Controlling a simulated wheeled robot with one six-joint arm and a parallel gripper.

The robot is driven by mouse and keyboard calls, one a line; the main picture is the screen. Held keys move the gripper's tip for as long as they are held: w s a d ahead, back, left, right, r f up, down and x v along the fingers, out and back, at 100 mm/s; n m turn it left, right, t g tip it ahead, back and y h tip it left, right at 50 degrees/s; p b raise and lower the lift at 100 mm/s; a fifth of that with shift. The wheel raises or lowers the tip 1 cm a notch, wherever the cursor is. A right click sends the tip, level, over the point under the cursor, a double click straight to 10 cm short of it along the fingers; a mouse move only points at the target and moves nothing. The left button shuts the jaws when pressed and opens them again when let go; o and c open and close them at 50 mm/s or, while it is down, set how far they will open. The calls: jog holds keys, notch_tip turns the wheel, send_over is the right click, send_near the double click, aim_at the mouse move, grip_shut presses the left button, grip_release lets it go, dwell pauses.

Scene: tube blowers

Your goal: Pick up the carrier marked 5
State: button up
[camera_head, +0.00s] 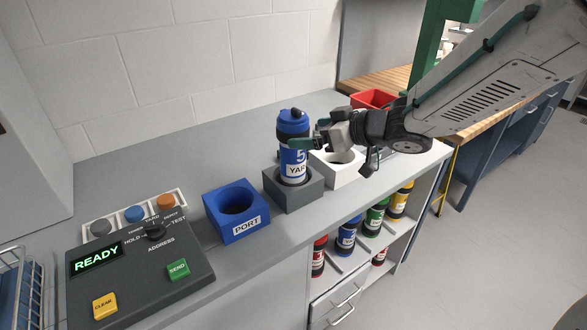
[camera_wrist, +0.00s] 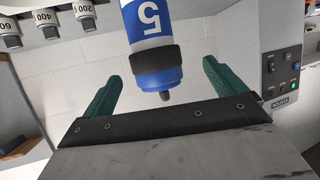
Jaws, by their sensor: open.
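The carrier marked 5 (camera_head: 292,130) is a blue cylinder with a white label reading 5 and the start of "YARD". It stands upright in a grey square holder (camera_head: 292,198) on the counter. My gripper (camera_head: 318,136) is at its upper right side, with green fingers open at about the height of its upper part. In the wrist view the carrier (camera_wrist: 152,45) appears upside down, between the two spread green fingers (camera_wrist: 162,75), with clear gaps on both sides. I cannot tell from these frames how deep it lies between them.
A blue PORT holder (camera_head: 220,222) stands left of the grey one; a white holder (camera_head: 348,177) and red box (camera_head: 372,98) stand right. A control box (camera_head: 140,270) showing READY is at front left. Several carriers (camera_head: 347,232) stand on shelves below the counter.

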aim_at(293, 158)
jog(key=x, duration=0.7)
jog(key=shift+w, duration=0.5)
jog(key=c, duration=1.6)
